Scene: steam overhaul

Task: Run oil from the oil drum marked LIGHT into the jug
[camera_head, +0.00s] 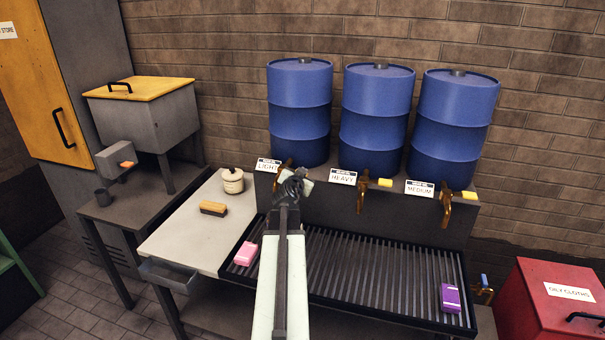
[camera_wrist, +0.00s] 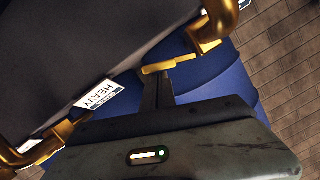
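The blue LIGHT drum (camera_head: 300,110) stands at the left of a row of three, with its LIGHT label (camera_head: 268,165) below. Its brass tap (camera_head: 279,183) is mostly hidden by my arm. My gripper (camera_head: 297,184) is at that tap in the head view. In the wrist view a dark finger reaches to a yellow-gold bar (camera_wrist: 170,65); I cannot tell whether it grips it. Brass pipes (camera_wrist: 212,30) and the HEAVY label (camera_wrist: 97,96) show close by there.
The HEAVY drum (camera_head: 375,115) and MEDIUM drum (camera_head: 452,125) stand to the right, their taps having yellow handles. A slatted drip tray (camera_head: 370,270) holds a pink block (camera_head: 246,253) and a purple block (camera_head: 450,298). A lidded pot (camera_head: 233,181) and brush (camera_head: 213,209) lie left.

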